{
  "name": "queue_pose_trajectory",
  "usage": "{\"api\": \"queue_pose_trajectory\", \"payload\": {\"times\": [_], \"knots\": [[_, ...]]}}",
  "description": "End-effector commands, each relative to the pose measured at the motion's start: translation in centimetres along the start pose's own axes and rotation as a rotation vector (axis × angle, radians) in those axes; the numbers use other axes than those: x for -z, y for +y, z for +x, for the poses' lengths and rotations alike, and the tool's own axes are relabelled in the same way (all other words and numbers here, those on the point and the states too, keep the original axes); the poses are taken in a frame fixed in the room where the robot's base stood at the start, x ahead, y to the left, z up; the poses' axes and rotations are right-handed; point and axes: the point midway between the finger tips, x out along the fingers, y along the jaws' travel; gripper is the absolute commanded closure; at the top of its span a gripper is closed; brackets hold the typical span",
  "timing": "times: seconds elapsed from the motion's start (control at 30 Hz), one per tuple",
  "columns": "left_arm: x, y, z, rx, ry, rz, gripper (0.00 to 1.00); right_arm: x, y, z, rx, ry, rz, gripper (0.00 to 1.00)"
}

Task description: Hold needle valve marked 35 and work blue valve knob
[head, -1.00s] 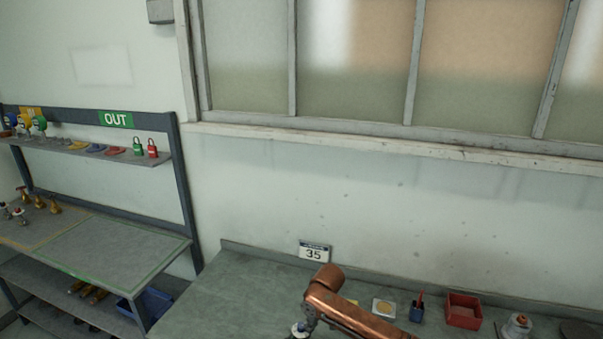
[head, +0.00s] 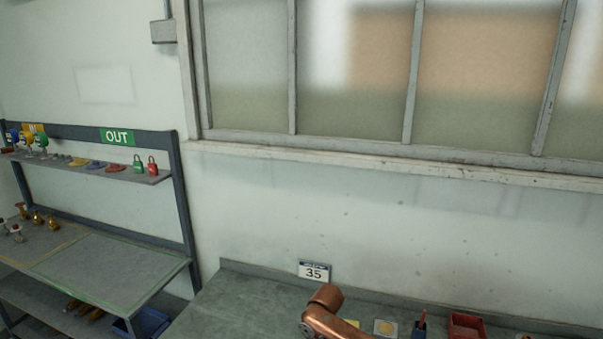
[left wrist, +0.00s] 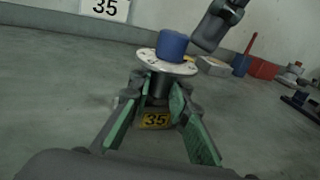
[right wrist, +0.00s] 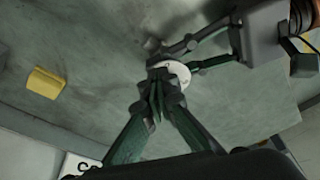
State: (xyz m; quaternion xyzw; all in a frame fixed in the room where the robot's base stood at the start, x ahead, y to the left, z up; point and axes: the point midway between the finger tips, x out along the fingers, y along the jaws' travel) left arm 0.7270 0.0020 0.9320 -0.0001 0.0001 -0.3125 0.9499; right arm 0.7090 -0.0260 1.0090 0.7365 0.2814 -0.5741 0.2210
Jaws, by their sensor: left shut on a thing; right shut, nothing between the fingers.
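The needle valve has a blue knob (left wrist: 172,46) above a white round plate (left wrist: 165,64), and a yellow tag marked 35 (left wrist: 155,120) shows below between my left fingers. My left gripper (left wrist: 158,92) is shut on the valve's dark neck under the plate, and the valve stands roughly upright. My right gripper (right wrist: 158,92) is shut and empty over the valve. In the left wrist view its dark tip (left wrist: 207,40) is close beside the knob; I cannot tell if they touch. In the right wrist view the white plate (right wrist: 178,74) shows behind its fingers, and the knob is hidden.
A placard marked 35 (head: 313,271) stands at the back of the grey bench (head: 240,305). A yellow block (right wrist: 45,83) lies on the bench. A red bin (head: 467,325) and a blue cup (head: 419,331) stand to the right. A rack with an OUT sign (head: 117,137) stands left.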

Motion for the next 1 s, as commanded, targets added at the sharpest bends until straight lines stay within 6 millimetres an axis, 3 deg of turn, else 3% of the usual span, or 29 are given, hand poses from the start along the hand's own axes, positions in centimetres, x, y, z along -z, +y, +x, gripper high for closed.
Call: {"api": "queue_pose_trajectory", "payload": {"times": [0.53,1.0], "knots": [[0.0,-0.4,0.1,0.006,0.000,0.000,1.00,0.2,-1.6,-0.1,0.005,0.005,-0.003,1.00],[0.0,-0.5,0.1,0.008,0.000,0.000,1.00,0.3,-1.8,0.0,0.005,0.006,-0.004,1.00]]}}
